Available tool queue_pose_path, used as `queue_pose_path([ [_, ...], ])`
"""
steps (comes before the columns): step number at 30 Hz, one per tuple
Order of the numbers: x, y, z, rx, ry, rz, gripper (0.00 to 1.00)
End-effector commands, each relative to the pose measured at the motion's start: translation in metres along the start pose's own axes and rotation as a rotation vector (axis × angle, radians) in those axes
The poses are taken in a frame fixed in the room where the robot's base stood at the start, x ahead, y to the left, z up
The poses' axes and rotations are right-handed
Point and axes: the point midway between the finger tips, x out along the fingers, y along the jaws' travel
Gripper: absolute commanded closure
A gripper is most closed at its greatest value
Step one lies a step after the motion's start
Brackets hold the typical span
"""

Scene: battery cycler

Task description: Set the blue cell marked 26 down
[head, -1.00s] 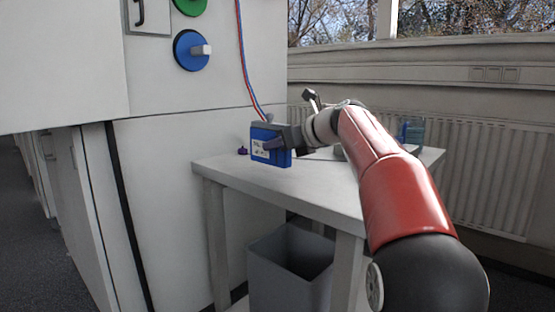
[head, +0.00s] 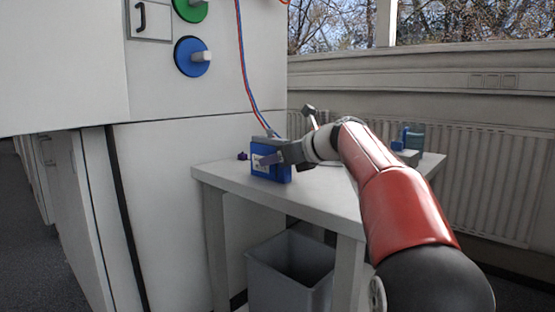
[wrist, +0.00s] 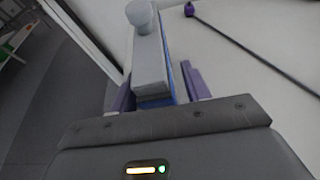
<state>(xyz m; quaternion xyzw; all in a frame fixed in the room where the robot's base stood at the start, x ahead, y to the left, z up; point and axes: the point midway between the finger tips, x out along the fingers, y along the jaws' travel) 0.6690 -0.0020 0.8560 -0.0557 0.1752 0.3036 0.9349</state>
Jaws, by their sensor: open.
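The blue cell (head: 284,174) stands upright on the white table (head: 325,195), near its left end. It has a white label, too small to read. In the wrist view its grey top (wrist: 151,68) with a round grey knob shows, and a strip of blue side. My gripper (head: 268,160) is around the cell at its upper part. In the wrist view my gripper (wrist: 158,88) has its purple fingers on both sides of the cell, with a gap visible on the right side. The jaws are open.
A blue and grey object (head: 408,140) is at the table's right end. A grey bin (head: 268,282) stands below the table. A cabinet with red and blue cables (head: 246,75) rises behind.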

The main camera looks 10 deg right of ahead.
Motion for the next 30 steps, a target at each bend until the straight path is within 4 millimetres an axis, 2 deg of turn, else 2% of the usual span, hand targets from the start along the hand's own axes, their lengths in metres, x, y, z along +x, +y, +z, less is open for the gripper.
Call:
queue_pose_path([
  [2, -0.002, 0.000, 0.004, -0.001, -0.001, 0.000, 0.53],
  [5, -0.015, -0.001, 0.003, 0.000, 0.000, -0.003, 0.53],
  [15, -0.087, -0.001, 0.004, 0.000, -0.001, -0.004, 0.53],
  [19, -0.107, -0.001, 0.004, 0.000, 0.000, -0.002, 0.53],
  [24, -0.119, 0.000, 0.003, 0.001, 0.000, 0.000, 0.53],
  [30, -0.121, 0.000, 0.002, 0.000, 0.000, 0.001, 0.53],
])
